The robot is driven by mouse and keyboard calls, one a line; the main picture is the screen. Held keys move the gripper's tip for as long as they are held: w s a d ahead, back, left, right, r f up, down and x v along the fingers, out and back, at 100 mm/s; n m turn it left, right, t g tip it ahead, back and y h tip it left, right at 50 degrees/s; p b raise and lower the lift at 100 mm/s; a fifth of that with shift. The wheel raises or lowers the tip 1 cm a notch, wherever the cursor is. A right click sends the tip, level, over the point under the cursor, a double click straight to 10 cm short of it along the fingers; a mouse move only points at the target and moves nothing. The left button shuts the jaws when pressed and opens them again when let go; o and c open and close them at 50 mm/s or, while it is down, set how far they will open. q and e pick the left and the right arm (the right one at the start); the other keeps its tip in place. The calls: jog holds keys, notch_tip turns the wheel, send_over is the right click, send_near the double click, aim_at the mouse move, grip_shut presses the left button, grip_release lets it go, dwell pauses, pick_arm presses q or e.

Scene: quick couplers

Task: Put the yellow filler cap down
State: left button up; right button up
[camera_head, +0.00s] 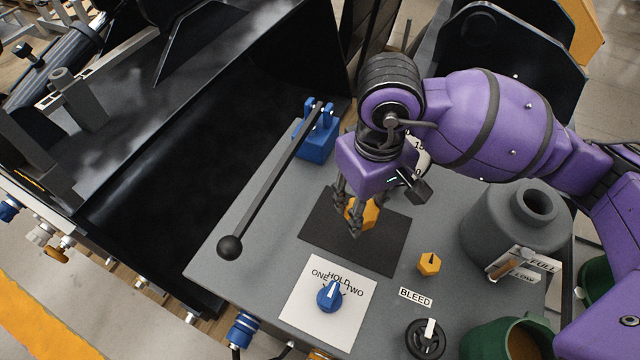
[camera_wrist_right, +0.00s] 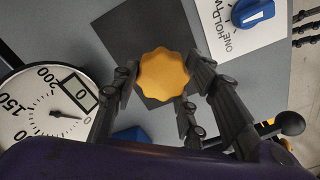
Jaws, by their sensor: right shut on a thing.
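The yellow filler cap (camera_head: 367,213) is a scalloped yellow-orange disc between the fingers of my right gripper (camera_head: 356,212). In the right wrist view the cap (camera_wrist_right: 163,75) sits between the dark fingers of that gripper (camera_wrist_right: 165,88), which are shut on it. The cap is over the dark square mat (camera_head: 318,238) on the grey panel; I cannot tell whether it touches the mat. The mat also shows in the wrist view (camera_wrist_right: 135,32). The fingers partly hide the cap in the head view. My left gripper is not in the head view.
A grey reservoir (camera_head: 490,225) with an open neck stands right of the mat. A yellow bleed knob (camera_head: 429,263), a blue selector knob (camera_head: 330,294) and a black handwheel (camera_head: 425,338) are nearby. A black ball-ended lever (camera_head: 268,185) leans to the left. A round gauge (camera_wrist_right: 38,108) is close by.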

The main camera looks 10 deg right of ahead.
jog(key=shift+w+f, duration=0.4)
jog(key=shift+f, duration=0.2)
jog(key=shift+w+d+f, duration=0.1)
jog(key=shift+w+f, duration=0.1)
jog(key=shift+f, duration=1.55)
jog(key=shift+f, duration=0.1)
jog(key=shift+f, duration=0.15)
jog(key=o, duration=1.3)
notch_tip(320, 180, up, 13)
jog(key=shift+f, duration=0.2)
